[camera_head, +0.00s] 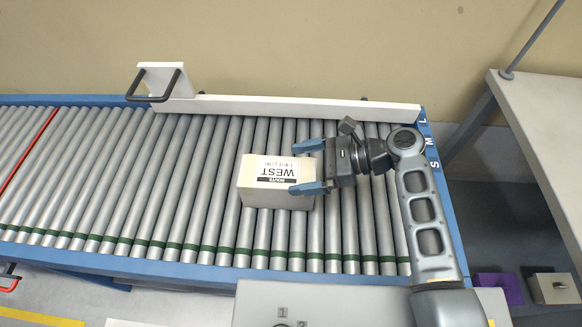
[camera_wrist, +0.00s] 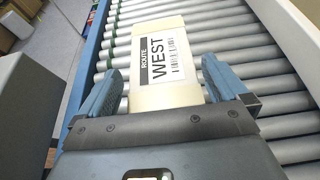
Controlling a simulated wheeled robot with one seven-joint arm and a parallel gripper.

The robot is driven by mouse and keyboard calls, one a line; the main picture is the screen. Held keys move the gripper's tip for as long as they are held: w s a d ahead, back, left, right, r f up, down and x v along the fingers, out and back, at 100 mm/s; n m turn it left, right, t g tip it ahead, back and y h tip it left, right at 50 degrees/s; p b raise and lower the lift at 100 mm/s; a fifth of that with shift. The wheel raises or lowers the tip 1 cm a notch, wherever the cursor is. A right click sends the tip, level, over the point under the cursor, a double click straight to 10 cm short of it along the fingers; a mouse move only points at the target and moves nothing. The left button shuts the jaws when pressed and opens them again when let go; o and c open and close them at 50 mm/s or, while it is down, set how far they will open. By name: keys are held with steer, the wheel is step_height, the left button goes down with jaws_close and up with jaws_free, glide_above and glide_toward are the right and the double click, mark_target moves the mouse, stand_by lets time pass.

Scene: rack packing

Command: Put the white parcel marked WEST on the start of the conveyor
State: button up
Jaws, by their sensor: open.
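The white parcel marked WEST (camera_head: 250,186) rests on the rollers of the conveyor (camera_head: 160,180), toward its right end, where the blue frame carries the letters S, M, L. Its label faces up and also shows in the wrist view (camera_wrist: 162,58). My gripper (camera_head: 307,166) reaches in from the right with its blue fingers open, one on either side of the parcel's near part. In the wrist view the fingers (camera_wrist: 162,88) flank the parcel; whether they touch it I cannot tell.
A white guide rail (camera_head: 290,104) with a black handle (camera_head: 155,88) runs along the conveyor's back edge. A grey table (camera_head: 545,120) stands at the right, with a purple box (camera_head: 498,287) and a beige box (camera_head: 553,288) below it. The rollers left of the parcel are clear.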

steer(key=v, duration=0.8)
steer(key=shift+d, duration=0.3)
steer(key=shift+r, duration=0.1)
